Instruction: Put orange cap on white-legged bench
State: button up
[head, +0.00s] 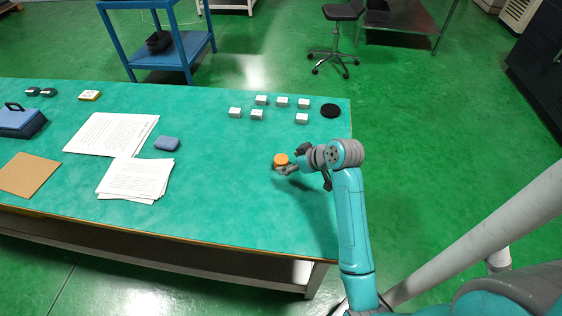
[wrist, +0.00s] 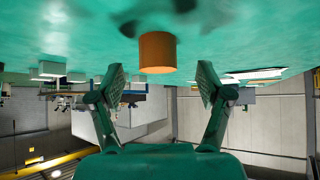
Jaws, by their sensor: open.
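The orange cap (head: 281,159) stands on the green bench top near its right end. In the wrist view the orange cap (wrist: 158,52) is a short cylinder just beyond and between the fingertips, with a gap on either side. My gripper (head: 283,168) is right beside the cap in the head view, partly overlapping its near side. In the wrist view my gripper (wrist: 160,88) has its fingers spread and nothing between the pads. The green-topped bench (head: 225,190) has a pale side and lower shelf; its legs are mostly hidden.
Several small white-topped blocks (head: 257,114) and a black disc (head: 331,110) lie behind the cap. Paper stacks (head: 135,178), a blue block (head: 167,143) and a brown sheet (head: 29,174) lie left. A blue cart (head: 157,40) and a stool (head: 334,40) stand beyond. Bench top around the cap is clear.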

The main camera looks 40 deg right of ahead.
aim_at(284, 161)
jog(key=x, duration=0.3)
jog(key=shift+w+r, duration=0.1)
jog(key=shift+w, duration=0.4)
jog(key=shift+w+d+f, duration=0.1)
jog(key=shift+w+f, duration=0.3)
jog(key=shift+f, duration=0.1)
jog(key=shift+c, duration=0.2)
jog(key=c, duration=1.1)
jog(key=shift+c, duration=0.2)
notch_tip(284, 161, up, 9)
jog(key=shift+r, duration=0.6)
